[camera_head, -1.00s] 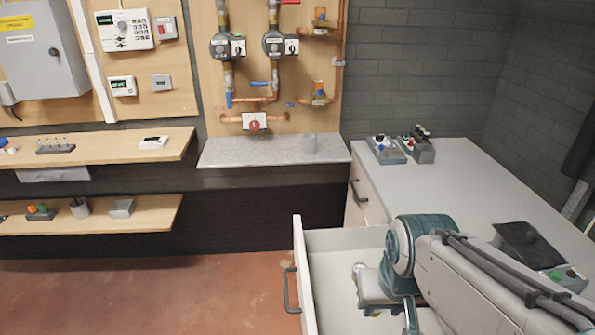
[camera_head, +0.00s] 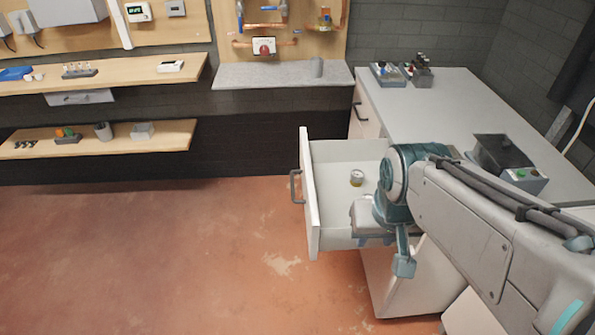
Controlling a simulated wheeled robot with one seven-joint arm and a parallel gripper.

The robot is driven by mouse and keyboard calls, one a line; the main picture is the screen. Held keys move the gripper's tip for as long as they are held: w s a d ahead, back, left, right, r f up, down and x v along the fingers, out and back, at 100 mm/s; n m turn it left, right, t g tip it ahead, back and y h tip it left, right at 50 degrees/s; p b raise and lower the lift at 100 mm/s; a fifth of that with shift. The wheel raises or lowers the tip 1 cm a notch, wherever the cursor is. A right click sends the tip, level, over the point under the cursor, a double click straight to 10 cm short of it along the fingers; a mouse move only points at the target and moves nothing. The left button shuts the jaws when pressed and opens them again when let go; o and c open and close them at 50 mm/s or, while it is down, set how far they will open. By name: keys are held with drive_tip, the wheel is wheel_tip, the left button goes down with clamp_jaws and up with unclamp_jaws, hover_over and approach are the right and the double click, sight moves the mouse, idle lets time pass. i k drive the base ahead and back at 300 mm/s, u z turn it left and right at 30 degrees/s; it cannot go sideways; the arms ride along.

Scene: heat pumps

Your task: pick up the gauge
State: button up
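I see a clear gap between the gauge and the gripper. Nothing shows held in the gripper, but its fingers are partly hidden and I cannot tell how far apart they are.
The drawer's front panel and handle (camera_head: 295,186) stick out to the left of the grey counter (camera_head: 430,110). Shelves (camera_head: 100,143) hang at the left. The red floor is clear.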

sight(357, 176)
drive_tip(key=u, duration=1.55)
drive_tip(key=i, duration=0.95)
drive_tip(key=z, duration=2.75)
drive_tip(key=i, duration=0.3)
drive_tip(key=u, duration=0.25)
